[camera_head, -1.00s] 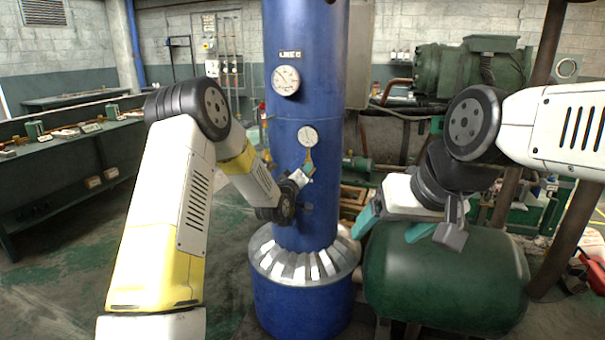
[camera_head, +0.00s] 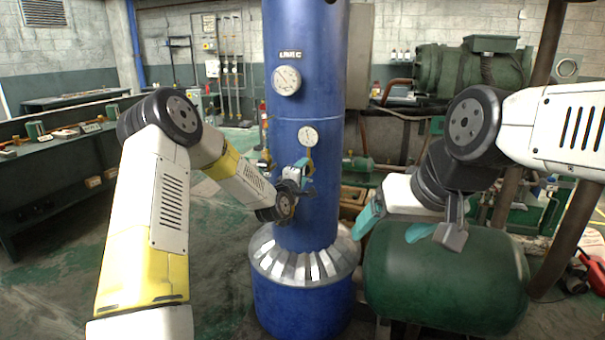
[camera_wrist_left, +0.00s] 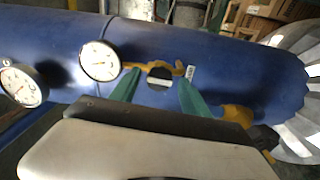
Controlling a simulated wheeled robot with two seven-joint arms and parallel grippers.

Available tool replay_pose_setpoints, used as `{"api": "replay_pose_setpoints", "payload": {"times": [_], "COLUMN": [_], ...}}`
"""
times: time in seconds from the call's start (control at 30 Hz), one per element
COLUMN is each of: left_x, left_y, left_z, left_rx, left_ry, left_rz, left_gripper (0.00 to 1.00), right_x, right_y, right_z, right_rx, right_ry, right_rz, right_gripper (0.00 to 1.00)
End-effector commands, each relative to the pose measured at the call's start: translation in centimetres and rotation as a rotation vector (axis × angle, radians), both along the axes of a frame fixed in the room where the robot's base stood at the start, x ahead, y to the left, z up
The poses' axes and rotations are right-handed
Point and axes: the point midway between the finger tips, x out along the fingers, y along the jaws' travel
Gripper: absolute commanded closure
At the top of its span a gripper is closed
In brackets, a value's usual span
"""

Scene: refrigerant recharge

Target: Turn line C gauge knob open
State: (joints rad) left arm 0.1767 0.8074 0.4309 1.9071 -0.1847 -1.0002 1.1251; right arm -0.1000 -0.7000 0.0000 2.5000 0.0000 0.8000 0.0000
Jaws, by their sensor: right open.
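The blue column labelled LINE C (camera_head: 291,55) carries a small white gauge (camera_head: 308,136) with a yellow fitting (camera_head: 309,155) below it. In the left wrist view the gauge (camera_wrist_left: 100,61) sits left of a dark round knob (camera_wrist_left: 159,73) on yellow fittings. My left gripper (camera_head: 302,170) is at the column just under the gauge. In the left wrist view its green fingers (camera_wrist_left: 159,77) are apart, on either side of the knob, with gaps visible; contact cannot be told. My right gripper (camera_head: 392,228) is open and empty above the green tank.
A larger gauge (camera_head: 286,80) is higher on the blue column, whose base has a silver collar (camera_head: 305,262). A green tank (camera_head: 445,278) stands right of it. A dark workbench (camera_head: 60,165) with small items is at left. Open floor lies between bench and column.

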Motion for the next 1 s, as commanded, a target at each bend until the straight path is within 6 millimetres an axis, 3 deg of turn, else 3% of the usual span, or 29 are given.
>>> {"api": "replay_pose_setpoints", "payload": {"times": [0.33, 0.8, 1.0], "left_x": [-0.5, -5.7, -6.6], "left_y": [0.2, 1.9, 2.2], "left_z": [0.1, 0.0, 0.1], "left_rx": [0.003, 0.004, 0.003], "left_ry": [-0.002, -0.001, -0.003], "left_rz": [0.001, 0.001, 0.001], "left_gripper": [0.46, 0.46, 0.46], "right_x": [0.0, 0.0, 0.0], "right_y": [0.0, 0.0, 0.0], "right_z": [0.0, 0.0, 0.0], "right_rx": [0.0, 0.0, 0.0], "right_ry": [0.0, 0.0, 0.0], "right_rz": [0.0, 0.0, 0.0], "right_gripper": [0.2, 0.2, 0.2]}}
